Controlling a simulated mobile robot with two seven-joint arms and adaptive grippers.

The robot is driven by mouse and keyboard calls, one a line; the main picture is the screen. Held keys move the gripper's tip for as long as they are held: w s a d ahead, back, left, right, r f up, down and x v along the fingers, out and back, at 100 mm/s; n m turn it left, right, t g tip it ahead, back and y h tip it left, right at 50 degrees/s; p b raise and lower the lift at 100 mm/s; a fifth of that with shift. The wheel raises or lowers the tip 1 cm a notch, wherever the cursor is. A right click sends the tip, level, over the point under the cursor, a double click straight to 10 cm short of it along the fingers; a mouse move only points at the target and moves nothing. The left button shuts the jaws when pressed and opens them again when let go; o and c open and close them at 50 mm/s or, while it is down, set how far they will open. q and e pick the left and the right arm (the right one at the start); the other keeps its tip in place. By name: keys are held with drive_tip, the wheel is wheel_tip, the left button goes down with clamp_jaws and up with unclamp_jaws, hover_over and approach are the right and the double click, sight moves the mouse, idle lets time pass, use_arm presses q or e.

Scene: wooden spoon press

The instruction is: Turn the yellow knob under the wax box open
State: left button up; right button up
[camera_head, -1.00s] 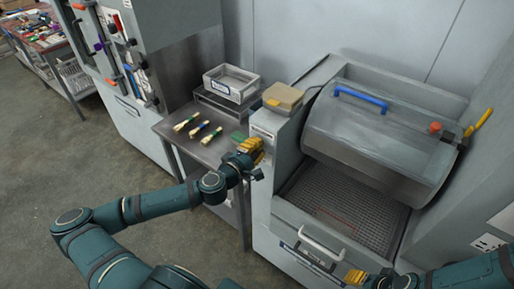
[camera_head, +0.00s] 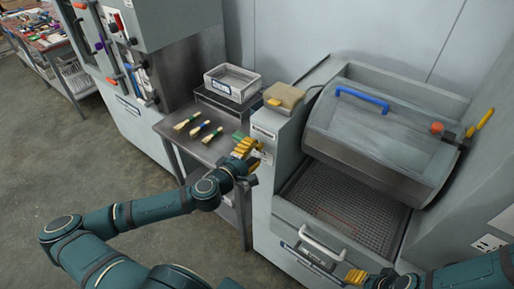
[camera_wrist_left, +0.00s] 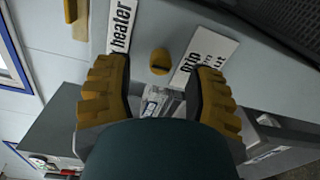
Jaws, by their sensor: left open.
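The yellow knob (camera_wrist_left: 160,62) sticks out of a grey panel in the left wrist view, between two white labels. My left gripper (camera_wrist_left: 159,70) is open, with one yellow finger on either side of the knob in that view; I see no contact. In the head view my left gripper (camera_head: 247,147) is at the front left corner of the grey machine, and the knob cannot be made out there. The tan wax box (camera_head: 284,96) sits on top of the machine just above it. My right gripper (camera_head: 357,276) is at the bottom right, its jaws unclear.
The left label (camera_wrist_left: 121,27) reads "heater"; the right label (camera_wrist_left: 205,58) is partly covered by a finger. A steel table (camera_head: 176,138) with several brushes and a tray (camera_head: 231,83) stands left of the machine. A drum cover with a blue handle (camera_head: 361,99) is to the right.

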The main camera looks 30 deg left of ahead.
use_arm(q)
drive_tip(key=s, duration=0.5)
drive_tip(key=shift+a+r, duration=0.1)
drive_tip(key=shift+a, duration=0.05)
drive_tip(key=shift+w, duration=0.1)
drive_tip(key=s+d+f+m+g+h+b, duration=0.15)
drive_tip(key=d+f+m+g+h, duration=0.45)
drive_tip(key=d, duration=0.6)
drive_tip(key=s+d+f+m+g+h+b, duration=0.1)
drive_tip(key=s+d+f+m+g+h, duration=0.2)
drive_tip(key=d+f, duration=0.7)
drive_tip(key=s+d+f+m+g+y+b, duration=0.2)
drive_tip(key=s+d+f+m+g, duration=0.2)
drive_tip(key=s+d+f+g, duration=0.1)
drive_tip(key=shift+w+a+f+m+g+y+b, duration=0.15)
drive_tip(key=shift+a+f+m+g+y+b, duration=0.2)
drive_tip(key=shift+a+m+y, duration=0.4)
drive_tip(key=shift+w+a+f+m+g+y+b, duration=0.1)
drive_tip(key=shift+a+f+m+g+y+b, duration=0.15)
drive_tip(key=shift+a+f+m+y, duration=0.35)
drive_tip(key=shift+w+a+f+m+g+y+b, duration=0.2)
drive_tip(key=shift+a+f+m+y+b, duration=0.1)
drive_tip(key=shift+a+m+y, duration=0.55)
